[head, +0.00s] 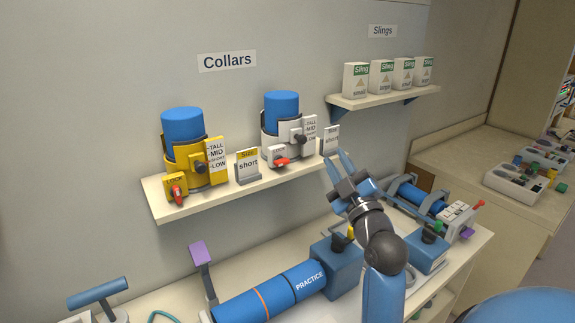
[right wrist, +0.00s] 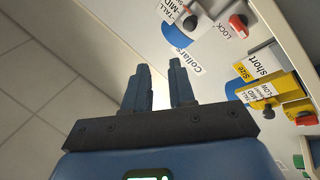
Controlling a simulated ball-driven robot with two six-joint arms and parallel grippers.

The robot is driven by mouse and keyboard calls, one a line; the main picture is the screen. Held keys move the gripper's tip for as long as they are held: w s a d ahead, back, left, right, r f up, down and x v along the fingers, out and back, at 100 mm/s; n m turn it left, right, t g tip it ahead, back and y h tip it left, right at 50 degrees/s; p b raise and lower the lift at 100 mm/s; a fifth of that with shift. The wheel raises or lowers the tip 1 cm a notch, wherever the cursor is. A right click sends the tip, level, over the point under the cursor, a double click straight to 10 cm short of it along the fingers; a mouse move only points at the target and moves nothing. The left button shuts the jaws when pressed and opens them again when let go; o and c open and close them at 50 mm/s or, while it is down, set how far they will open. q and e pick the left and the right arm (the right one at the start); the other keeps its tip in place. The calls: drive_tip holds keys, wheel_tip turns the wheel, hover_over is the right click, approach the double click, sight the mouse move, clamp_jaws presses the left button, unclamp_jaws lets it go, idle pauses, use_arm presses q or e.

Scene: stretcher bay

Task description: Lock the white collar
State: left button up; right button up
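The white collar (head: 269,140) sits around a blue cylinder (head: 281,103) on the wall shelf. It has a dark knob beside a TALL/MID/LOW scale. Its white LOCK block (head: 277,152) carries a red lever (head: 282,162) lying roughly sideways. The LOCK block also shows at the top of the right wrist view (right wrist: 226,32), with its red part (right wrist: 238,26). My right gripper (head: 338,165) is open and empty, in front of the shelf's right end, right of the lever and apart from it. Its two fingers (right wrist: 160,85) stand apart in the wrist view. My left gripper is not in view.
A yellow collar (head: 184,152) with its red lever pointing down stands left on the shelf (head: 210,197). Size cards (head: 247,167) reading "short" stand on the shelf. Below, the bench holds a blue PRACTICE cylinder (head: 270,296) and other devices. Sling boxes (head: 381,78) stand on a shelf at right.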

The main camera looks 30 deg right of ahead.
drive_tip(key=w+a+n+g+y, duration=0.1)
drive_tip(key=a+n+g+y, duration=0.15)
drive_tip(key=n, duration=0.35)
drive_tip(key=n+g+y, duration=0.2)
drive_tip(key=n+y, duration=0.1)
drive_tip(key=n, duration=0.3)
approach(284, 164)
drive_tip(key=shift+t, duration=0.25)
drive_tip(key=w+p, duration=0.1)
drive_tip(key=w, duration=0.1)
drive_tip(key=w+p, duration=0.1)
drive_tip(key=w, duration=0.1)
drive_tip(key=w+p, duration=0.1)
drive_tip(key=w, duration=0.2)
drive_tip(key=shift+a+f, duration=0.1)
drive_tip(key=shift+a, duration=0.3)
drive_tip(key=shift+w+f+h+p, duration=0.1)
drive_tip(key=shift+w+h+p, duration=0.25)
drive_tip(key=shift+w, duration=0.4)
clamp_jaws()
